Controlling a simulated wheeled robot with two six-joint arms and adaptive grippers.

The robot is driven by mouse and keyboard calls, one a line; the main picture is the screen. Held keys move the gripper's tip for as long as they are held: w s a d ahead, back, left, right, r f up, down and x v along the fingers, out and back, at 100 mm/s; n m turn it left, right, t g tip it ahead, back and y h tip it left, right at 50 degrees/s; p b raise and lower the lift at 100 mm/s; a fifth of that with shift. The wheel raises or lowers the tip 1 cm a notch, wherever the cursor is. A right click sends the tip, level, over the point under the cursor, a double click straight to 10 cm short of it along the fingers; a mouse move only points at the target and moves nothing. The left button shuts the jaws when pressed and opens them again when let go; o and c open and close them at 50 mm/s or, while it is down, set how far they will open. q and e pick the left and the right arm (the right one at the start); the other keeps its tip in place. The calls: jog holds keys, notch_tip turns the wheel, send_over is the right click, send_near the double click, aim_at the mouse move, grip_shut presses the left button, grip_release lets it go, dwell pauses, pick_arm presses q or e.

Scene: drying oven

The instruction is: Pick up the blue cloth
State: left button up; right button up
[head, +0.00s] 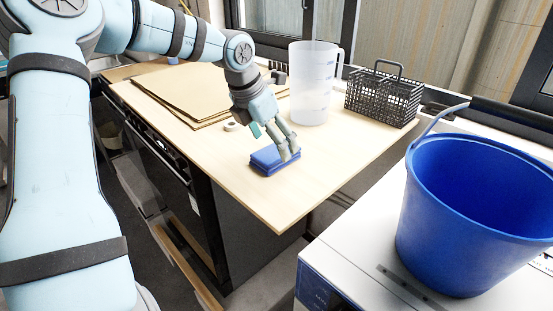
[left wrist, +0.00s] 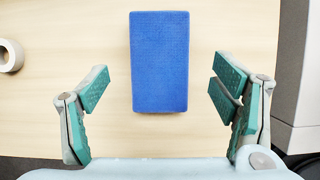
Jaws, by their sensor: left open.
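The blue cloth (head: 268,160) is a folded rectangular block lying flat on the wooden worktop, near its front edge. In the left wrist view the cloth (left wrist: 159,62) lies upright in the picture, ahead of and between the fingers. My left gripper (head: 287,145) is over the cloth in the head view, one finger overlapping its right side in the picture. In the left wrist view my left gripper (left wrist: 160,88) is open, with a finger on each side and clear wood between each finger and the cloth. My right gripper is not in view.
A clear measuring jug (head: 313,85) and a black wire basket (head: 384,98) stand behind the cloth. Brown sheets (head: 185,92) lie at the left, and a tape roll (left wrist: 9,56) is near the cloth. A blue bucket (head: 470,205) stands on the white unit at the right.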

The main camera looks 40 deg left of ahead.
aim_at(275, 152)
pick_arm(q)
jog(key=x, duration=0.3)
jog(key=shift+f, duration=0.15)
jog(key=shift+f+b, duration=0.2)
jog(key=shift+b, duration=0.3)
jog(key=shift+s, duration=0.15)
jog(key=c, duration=1.2)
